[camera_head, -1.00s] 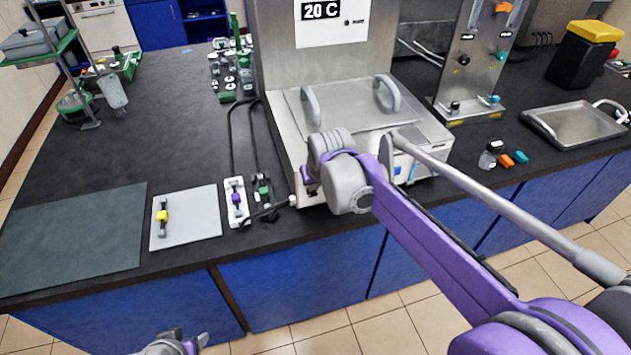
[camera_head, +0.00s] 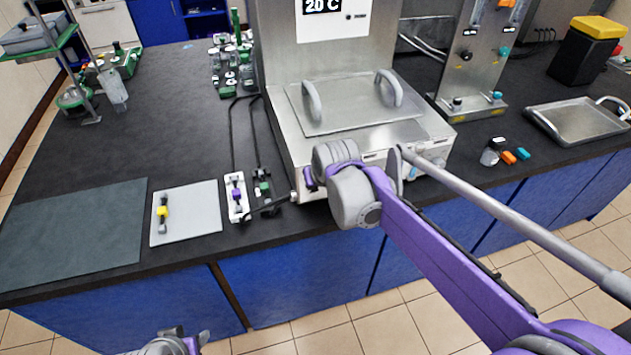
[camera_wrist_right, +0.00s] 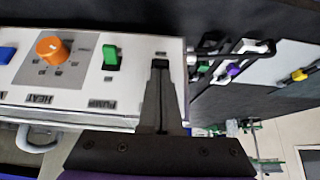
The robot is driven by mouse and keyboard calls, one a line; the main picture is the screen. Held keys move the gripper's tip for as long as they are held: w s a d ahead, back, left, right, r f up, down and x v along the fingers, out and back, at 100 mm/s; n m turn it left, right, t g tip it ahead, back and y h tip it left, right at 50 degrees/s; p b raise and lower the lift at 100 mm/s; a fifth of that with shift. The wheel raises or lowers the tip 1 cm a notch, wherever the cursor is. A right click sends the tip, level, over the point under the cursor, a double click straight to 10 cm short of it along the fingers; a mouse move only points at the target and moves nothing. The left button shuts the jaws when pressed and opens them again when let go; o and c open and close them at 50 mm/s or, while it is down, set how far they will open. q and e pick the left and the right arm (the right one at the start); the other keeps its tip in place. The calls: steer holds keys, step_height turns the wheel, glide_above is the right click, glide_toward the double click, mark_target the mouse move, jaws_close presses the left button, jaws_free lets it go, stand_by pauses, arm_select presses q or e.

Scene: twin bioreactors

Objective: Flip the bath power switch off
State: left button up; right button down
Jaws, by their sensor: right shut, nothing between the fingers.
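The steel water bath (camera_head: 285,130) stands at the bench front with a handled lid (camera_head: 350,100). Its front panel (camera_wrist_right: 85,75) fills the left of the right wrist view, with an orange heat knob (camera_wrist_right: 52,50), a green pump switch (camera_wrist_right: 111,57) and part of a blue button (camera_wrist_right: 6,55). My right gripper (camera_wrist_right: 161,65) is shut and empty, its fingertips over the panel's end beyond the pump switch. No power switch can be made out; the fingers cover that spot. Contact cannot be told. My left gripper (camera_head: 185,338) is at the bottom edge, partly cut off, away from the bath.
A white strip with clamps (camera_head: 237,198) and black cables lie left of the bath. A metal tray (camera_head: 580,122) and small orange and teal caps (camera_head: 508,157) are right.

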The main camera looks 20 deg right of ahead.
arm_select(q)
steer(key=shift+s+f, duration=0.1)
steer(key=shift+f, duration=0.05)
arm_select(e)
steer(key=shift+s+f, duration=0.1)
steer(key=shift+s, duration=0.05)
steer(key=shift+s+f+t+b, duration=0.35)
steer(key=shift+t+b, duration=0.2)
steer(key=shift+t, duration=0.3)
steer(key=shift+s+f+t+b, duration=0.2)
steer(key=shift+f+t+b, duration=0.15)
steer(key=shift+t+b, duration=0.35)
steer(key=shift+s+f+t, duration=0.1)
steer(key=shift+t, duration=0.45)
arm_select(q)
steer(key=f, duration=0.1)
steer(key=s+f, duration=0.1)
steer(key=shift+f, duration=0.4)
steer(key=shift+w, duration=0.2)
steer(key=shift+w+r+p, duration=0.15)
steer(key=shift+r+p, duration=0.5)
steer(key=shift+r, duration=0.05)
arm_select(e)
steer(key=shift+r, duration=0.9)
arm_select(q)
steer(key=shift+r, duration=0.1)
